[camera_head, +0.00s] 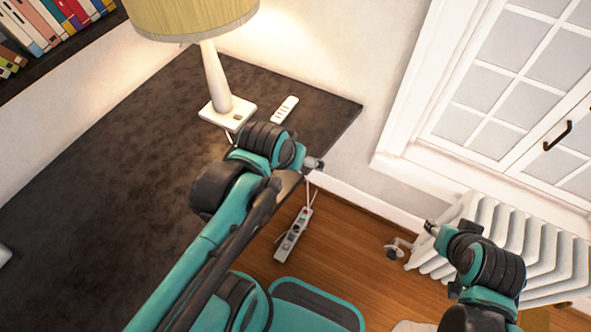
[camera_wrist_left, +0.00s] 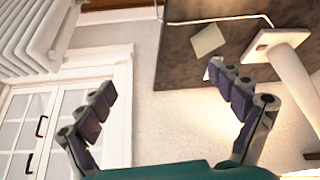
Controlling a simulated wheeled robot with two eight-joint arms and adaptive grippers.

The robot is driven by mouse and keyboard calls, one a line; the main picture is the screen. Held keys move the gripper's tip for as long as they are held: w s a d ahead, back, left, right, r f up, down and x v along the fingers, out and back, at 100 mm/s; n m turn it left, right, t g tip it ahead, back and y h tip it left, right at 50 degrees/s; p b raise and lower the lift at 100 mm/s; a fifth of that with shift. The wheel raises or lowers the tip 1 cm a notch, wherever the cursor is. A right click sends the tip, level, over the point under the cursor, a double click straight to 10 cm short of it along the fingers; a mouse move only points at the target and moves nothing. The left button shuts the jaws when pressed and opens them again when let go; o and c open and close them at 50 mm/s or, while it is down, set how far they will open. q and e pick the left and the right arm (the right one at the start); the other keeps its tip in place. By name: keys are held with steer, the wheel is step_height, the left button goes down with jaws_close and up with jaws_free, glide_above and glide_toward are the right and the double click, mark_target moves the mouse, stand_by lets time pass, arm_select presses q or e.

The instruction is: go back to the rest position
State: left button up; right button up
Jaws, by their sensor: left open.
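My left arm reaches in from the lower left of the head view, and its wrist is over the right edge of the dark desk (camera_head: 130,140), near the lamp. Only a small grey end piece shows there. In the left wrist view, my left gripper (camera_wrist_left: 162,78) is open, its two dark jointed fingers spread wide with nothing between them. My right arm is at the lower right of the head view, in front of the radiator. A small grey end piece (camera_head: 431,228) shows on it, but its fingers cannot be made out.
A white radiator (camera_head: 500,235) stands under the window (camera_head: 515,70). Books (camera_head: 45,25) fill a shelf at upper left.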

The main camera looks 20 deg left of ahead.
arm_select(q)
steer(key=shift+s+d+f+m+t, duration=0.25)
steer(key=shift+s+d+f+m, duration=0.1)
steer(key=shift+s, duration=0.25)
steer(key=shift+s+d+f+m+t, duration=0.25)
steer(key=shift+s+d+f, duration=0.1)
steer(key=shift+s, duration=0.25)
stand_by(0.6)
